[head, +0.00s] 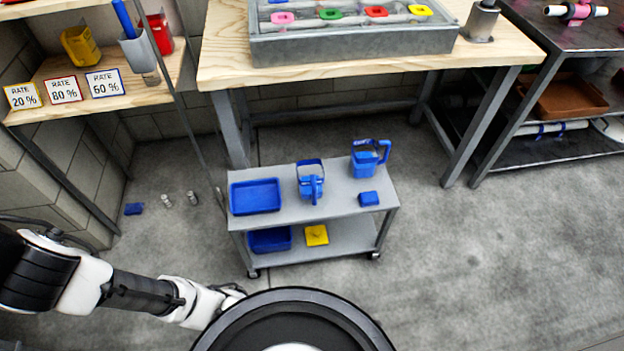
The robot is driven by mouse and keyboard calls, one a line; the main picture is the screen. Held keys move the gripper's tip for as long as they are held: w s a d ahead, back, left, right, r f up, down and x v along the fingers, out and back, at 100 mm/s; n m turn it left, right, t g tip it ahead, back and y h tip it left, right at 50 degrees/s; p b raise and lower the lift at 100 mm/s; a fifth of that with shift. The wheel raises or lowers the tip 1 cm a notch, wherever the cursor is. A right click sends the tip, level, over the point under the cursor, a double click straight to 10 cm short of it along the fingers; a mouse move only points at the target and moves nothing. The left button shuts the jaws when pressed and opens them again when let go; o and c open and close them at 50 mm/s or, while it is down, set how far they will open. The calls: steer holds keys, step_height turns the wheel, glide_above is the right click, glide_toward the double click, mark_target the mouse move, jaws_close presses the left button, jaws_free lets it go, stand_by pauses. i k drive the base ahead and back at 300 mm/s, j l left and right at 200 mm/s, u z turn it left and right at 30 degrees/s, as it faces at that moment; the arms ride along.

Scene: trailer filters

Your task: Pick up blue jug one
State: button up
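Two blue jugs stand upright on the top shelf of a small grey cart. One blue jug (311,186) is near the middle of the shelf, with its handle towards me. The other blue jug (366,162) is at the back right, with its handle to the right. I cannot tell which of them is blue jug one. My gripper (234,292) is at the lower left, in front of the cart and apart from both jugs. It is small and partly hidden by my own body, so its fingers do not show clearly.
The cart (335,210) also bears a blue tray (255,197) and a small blue block (369,198). Its lower shelf holds a blue bin (270,240) and a yellow item (316,235). A wooden workbench (350,66) stands behind. Small items lie on the floor at left; the floor at right is clear.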

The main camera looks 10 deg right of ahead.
mark_target(310, 168)
steer(key=l+u, duration=0.2)
steer(key=u, duration=0.2)
steer(key=l+u, duration=0.2)
steer(key=u, duration=0.15)
steer(key=k+l+u, duration=0.1)
steer(key=l+u, duration=0.3)
steer(key=l, duration=1)
steer(key=k+l, duration=0.15)
steer(key=l, duration=0.7)
